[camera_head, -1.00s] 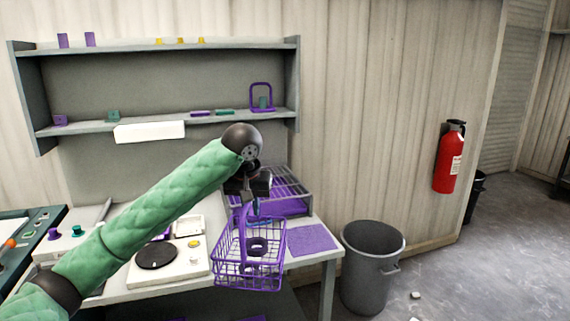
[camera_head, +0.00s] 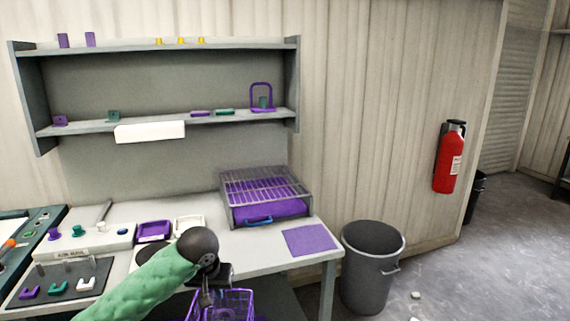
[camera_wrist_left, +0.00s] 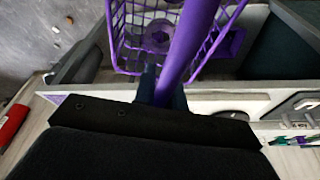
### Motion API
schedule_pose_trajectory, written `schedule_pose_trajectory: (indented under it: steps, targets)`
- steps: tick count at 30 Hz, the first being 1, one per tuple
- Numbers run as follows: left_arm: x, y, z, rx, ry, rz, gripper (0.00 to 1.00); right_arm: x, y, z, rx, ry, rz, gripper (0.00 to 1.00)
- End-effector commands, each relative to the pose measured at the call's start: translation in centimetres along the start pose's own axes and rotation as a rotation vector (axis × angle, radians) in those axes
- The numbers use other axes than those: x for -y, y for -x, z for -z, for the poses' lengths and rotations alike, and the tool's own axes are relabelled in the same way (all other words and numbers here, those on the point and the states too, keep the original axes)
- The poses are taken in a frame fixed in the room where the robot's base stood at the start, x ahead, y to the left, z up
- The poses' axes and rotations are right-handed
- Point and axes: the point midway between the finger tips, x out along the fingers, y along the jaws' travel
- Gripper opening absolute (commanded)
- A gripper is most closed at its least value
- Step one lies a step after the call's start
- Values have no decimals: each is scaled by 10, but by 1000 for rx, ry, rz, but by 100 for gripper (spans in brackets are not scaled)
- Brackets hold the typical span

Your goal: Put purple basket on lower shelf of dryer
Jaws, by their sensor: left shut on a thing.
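The purple wire basket (camera_head: 236,300) hangs from my left gripper (camera_head: 207,300) at the bottom edge of the head view, in front of the table; its lower part is cut off. In the left wrist view my left gripper (camera_wrist_left: 160,88) is shut on the basket's thick purple handle (camera_wrist_left: 193,38). The basket's wire wall (camera_wrist_left: 118,30) and a dark round part inside it (camera_wrist_left: 157,38) show beyond. My right gripper is not in view.
A grey bin (camera_head: 372,255) stands beside the table. A wall shelf (camera_head: 220,118) hangs above. The table just before the dryer is clear.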

Motion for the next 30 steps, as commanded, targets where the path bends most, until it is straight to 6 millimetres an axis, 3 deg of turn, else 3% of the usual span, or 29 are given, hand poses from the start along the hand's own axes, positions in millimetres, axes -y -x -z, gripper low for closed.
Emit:
schedule_pose_trajectory:
  steps: [9, 15, 21, 30]
  targets:
    - [22, -54, -56, 2, 20, 6, 0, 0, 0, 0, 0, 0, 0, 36]
    - [24, -75, -81, -1, 23, 6, 0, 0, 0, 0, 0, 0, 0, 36]
    - [24, -83, -92, -1, 23, 5, 0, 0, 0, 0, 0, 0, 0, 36]
    - [24, -83, -91, -3, 22, 7, 0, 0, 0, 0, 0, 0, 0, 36]
